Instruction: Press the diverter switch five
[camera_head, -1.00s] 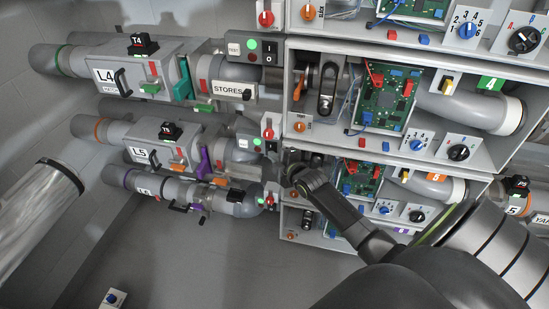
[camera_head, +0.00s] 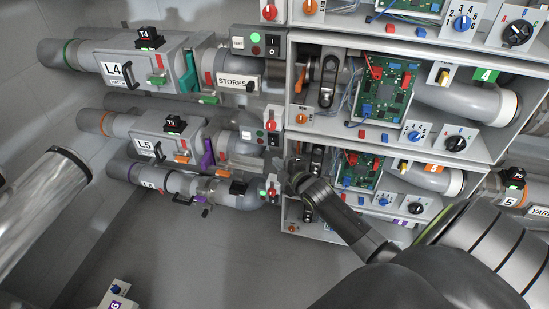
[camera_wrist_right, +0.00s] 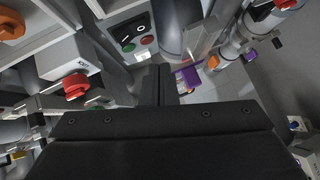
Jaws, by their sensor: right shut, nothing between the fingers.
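The row-five line carries the L5 housing (camera_head: 158,148) and a small switch panel (camera_head: 266,138) with a green light and a black rocker. To its right, the row-five cabinet has a black oval-framed switch (camera_head: 316,160) and a yellow switch (camera_head: 404,166). No readable label tells me which is the diverter switch. My right gripper (camera_head: 281,167) is shut and empty, just below the row-five panel and left of the cabinet. In the right wrist view, the shut fingers (camera_wrist_right: 158,84) point towards a panel (camera_wrist_right: 132,38) with green and red round parts; contact is not visible.
A red knob (camera_wrist_right: 76,86) stands close left of the fingers in the wrist view. The row-four cabinet (camera_head: 400,130) lies above. A lower pipe line (camera_head: 215,190) runs beneath row five.

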